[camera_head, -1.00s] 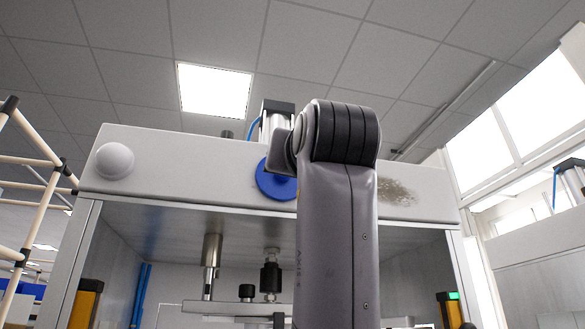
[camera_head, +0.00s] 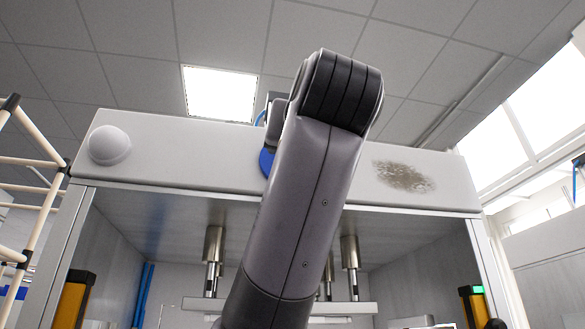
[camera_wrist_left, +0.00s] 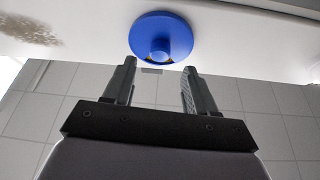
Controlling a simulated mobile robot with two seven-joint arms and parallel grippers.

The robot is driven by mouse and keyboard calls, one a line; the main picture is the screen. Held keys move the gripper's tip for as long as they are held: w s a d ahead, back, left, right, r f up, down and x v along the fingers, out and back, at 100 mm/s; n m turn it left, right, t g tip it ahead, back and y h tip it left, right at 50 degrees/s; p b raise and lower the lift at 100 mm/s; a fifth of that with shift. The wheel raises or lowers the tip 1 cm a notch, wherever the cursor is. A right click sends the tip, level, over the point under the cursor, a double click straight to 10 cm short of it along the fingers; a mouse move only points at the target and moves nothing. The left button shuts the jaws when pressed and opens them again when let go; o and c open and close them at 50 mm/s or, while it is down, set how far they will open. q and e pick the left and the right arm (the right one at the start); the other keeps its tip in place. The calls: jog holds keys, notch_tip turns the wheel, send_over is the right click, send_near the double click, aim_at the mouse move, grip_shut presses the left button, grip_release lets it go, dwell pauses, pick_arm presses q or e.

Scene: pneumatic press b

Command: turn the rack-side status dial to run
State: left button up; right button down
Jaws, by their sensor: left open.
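A blue round dial with a raised central knob (camera_wrist_left: 162,36) is on the white front face of the press, in the upper middle of the left wrist view. Part of a blue disc (camera_head: 266,162) shows in the head view, mostly hidden by my arm. My left gripper (camera_wrist_left: 160,68) is open and empty. Its fingers are apart, pointing at the dial's lower side in the wrist view, with no contact visible. The dial's pointer and labels cannot be read. My right gripper is not in view.
The press beam (camera_head: 200,150) carries a white dome (camera_head: 109,145) at left and a brown smudge (camera_head: 404,176) at right. A pipe rack (camera_head: 45,205) stands at far left. Metal rods (camera_head: 214,245) hang under the beam. My arm fills the middle of the head view.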

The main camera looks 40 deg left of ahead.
pick_arm(q)
jog(key=shift+p+x, duration=0.7)
jog(key=shift+x, duration=1.65)
grip_shut()
jog(key=shift+n, duration=0.4)
jog(key=shift+w+d+r+n+g+y+p, duration=0.1)
jog(key=shift+n+g+y+p, duration=0.5)
jog(key=shift+n, duration=0.95)
jog(key=shift+w+d+f+n+g+y+p, duration=0.1)
jog(key=shift+n+g+y+p, duration=0.25)
jog(key=shift+n+g, duration=0.9)
jog(key=shift+w+d+r+n+g+y+p, duration=0.1)
jog(key=shift+n+g+y+p, duration=0.35)
jog(key=shift+n, duration=1.35)
